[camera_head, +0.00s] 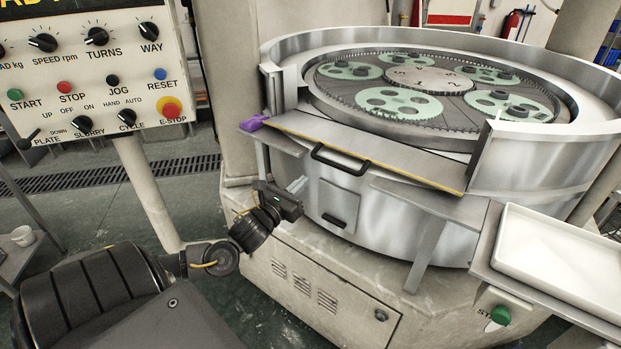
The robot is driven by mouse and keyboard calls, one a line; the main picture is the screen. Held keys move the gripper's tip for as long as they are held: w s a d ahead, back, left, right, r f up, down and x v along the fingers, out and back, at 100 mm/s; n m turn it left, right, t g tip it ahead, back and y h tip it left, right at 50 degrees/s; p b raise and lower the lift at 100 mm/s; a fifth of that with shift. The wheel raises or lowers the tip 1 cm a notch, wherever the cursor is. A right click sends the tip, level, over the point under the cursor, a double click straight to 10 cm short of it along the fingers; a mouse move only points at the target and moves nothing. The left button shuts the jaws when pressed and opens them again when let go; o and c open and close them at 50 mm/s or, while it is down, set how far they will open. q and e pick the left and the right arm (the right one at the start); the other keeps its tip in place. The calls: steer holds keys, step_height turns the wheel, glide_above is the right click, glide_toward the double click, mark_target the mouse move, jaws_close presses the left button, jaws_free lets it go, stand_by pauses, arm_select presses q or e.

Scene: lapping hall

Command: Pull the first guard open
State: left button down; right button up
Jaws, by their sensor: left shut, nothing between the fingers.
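The guard (400,160) is a grey metal panel with a yellow strip along its edge, at the front of the round lapping machine. It lies low and sloping across the gap in the machine's silver wall. A black bar handle (340,162) sits at its front. My left gripper (297,186) is shut and empty, just below and left of the handle, apart from it. My right gripper is not in view.
A second small black handle (334,220) is on the drum front below. A control panel (90,70) on a post stands at left. A white tray (560,255) is at right. Green discs (399,103) lie on the machine's plate. A purple object (253,122) sits by the guard's left end.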

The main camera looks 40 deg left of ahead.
arm_select(q)
steer(key=shift+s+d+f, duration=0.1)
steer(key=shift+s+f, duration=0.05)
steer(key=shift+s, duration=0.85)
